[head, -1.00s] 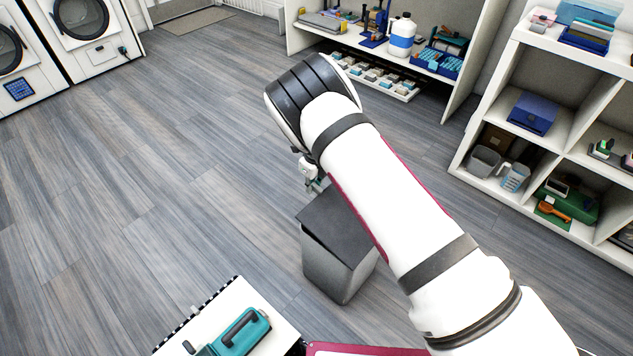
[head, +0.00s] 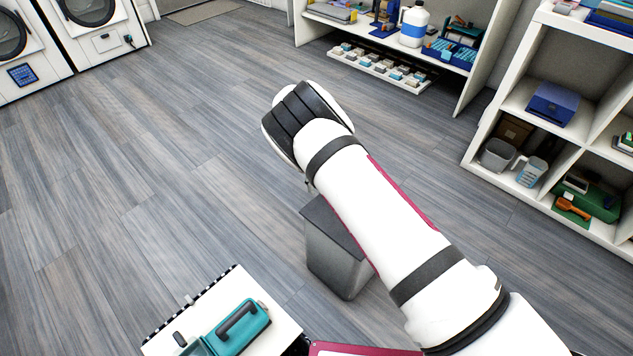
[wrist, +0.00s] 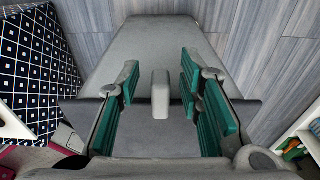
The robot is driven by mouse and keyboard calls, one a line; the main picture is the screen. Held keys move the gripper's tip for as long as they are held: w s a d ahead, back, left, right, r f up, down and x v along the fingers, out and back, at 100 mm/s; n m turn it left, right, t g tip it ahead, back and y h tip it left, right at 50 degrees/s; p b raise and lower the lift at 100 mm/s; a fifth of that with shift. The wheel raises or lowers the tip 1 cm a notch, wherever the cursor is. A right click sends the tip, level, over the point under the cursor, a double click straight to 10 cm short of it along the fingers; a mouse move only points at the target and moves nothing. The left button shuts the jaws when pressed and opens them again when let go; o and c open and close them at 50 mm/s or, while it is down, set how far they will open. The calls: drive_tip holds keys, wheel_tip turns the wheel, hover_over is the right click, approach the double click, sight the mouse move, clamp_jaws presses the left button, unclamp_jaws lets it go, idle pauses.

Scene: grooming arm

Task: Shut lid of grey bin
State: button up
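The grey bin (head: 335,262) stands on the floor, partly behind my arm in the head view. Its dark flat top (head: 322,218) shows beside the arm; whether the lid is fully down cannot be told. In the wrist view the bin's pale grey face (wrist: 160,45) spreads ahead, with a darker band (wrist: 145,140) nearer the camera. A small light grey tab (wrist: 160,94) sticks out between the fingers. My gripper (wrist: 160,90) is open, its teal pads on either side of the tab, with gaps on both sides. In the head view my arm hides the gripper.
A white table with a teal case (head: 238,328) is at the front. A dotted black-and-white panel (wrist: 38,75) is left in the wrist view. White shelves (head: 470,165) stand at the right, washing machines (head: 95,25) at the back left. The floor left of the bin is clear.

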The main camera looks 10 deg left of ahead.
wheel_tip(320, 180, up, 12)
drive_tip(key=a, duration=0.1)
drive_tip(key=shift+w+a, duration=0.15)
drive_tip(key=shift+w, duration=0.3)
idle(0.5)
